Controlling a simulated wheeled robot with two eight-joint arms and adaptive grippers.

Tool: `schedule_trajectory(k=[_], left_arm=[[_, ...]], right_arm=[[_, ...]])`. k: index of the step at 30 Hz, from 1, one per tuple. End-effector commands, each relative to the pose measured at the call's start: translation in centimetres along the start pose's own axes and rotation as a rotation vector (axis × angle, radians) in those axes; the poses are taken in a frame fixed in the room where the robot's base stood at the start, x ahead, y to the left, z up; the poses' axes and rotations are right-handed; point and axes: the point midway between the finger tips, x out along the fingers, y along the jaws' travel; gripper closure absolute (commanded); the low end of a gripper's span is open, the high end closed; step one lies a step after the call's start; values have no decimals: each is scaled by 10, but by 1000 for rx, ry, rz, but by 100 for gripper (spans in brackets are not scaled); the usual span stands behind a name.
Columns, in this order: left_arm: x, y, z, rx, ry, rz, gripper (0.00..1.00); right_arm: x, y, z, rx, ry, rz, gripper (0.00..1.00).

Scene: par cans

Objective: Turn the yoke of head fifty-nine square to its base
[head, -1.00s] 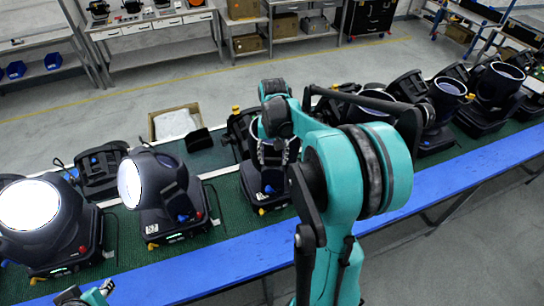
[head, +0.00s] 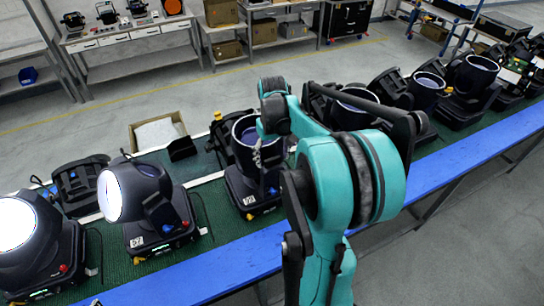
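Dark moving-head lamps stand in a row on the green belt (head: 203,205). The middle lamp (head: 243,182) has its barrel pointing up, with its base on the belt. A small white label is on its base front, too small to read surely. My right gripper (head: 258,158) is at this lamp's upper part, in front of the barrel, partly covered by my own arm. Whether its fingers touch the lamp or are closed cannot be told. The lamp (head: 140,205) to its left has a lit face tilted left and a label that looks like 57. My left gripper does not show clearly.
Another lit lamp (head: 32,240) stands at the far left. Further upright lamps (head: 472,85) stand along the belt to the right. A blue rail (head: 215,278) runs along the belt's near edge. An open carton (head: 157,130) is behind the belt.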

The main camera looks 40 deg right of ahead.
Motion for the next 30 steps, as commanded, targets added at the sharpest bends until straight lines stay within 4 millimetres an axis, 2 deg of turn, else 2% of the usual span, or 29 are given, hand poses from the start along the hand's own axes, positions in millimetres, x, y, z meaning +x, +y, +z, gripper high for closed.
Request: schedule_trajectory(k=[6, 10, 21, 25, 30], left_arm=[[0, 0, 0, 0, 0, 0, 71], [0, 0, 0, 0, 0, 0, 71], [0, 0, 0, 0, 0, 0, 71], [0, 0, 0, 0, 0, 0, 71], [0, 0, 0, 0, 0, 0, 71]], right_arm=[[-1, 0, 0, 0, 0, 0, 30], [-12, 0, 0, 0, 0, 0, 30], [-89, 0, 0, 0, 0, 0, 30], [-108, 0, 0, 0, 0, 0, 30], [-119, 0, 0, 0, 0, 0, 30]])
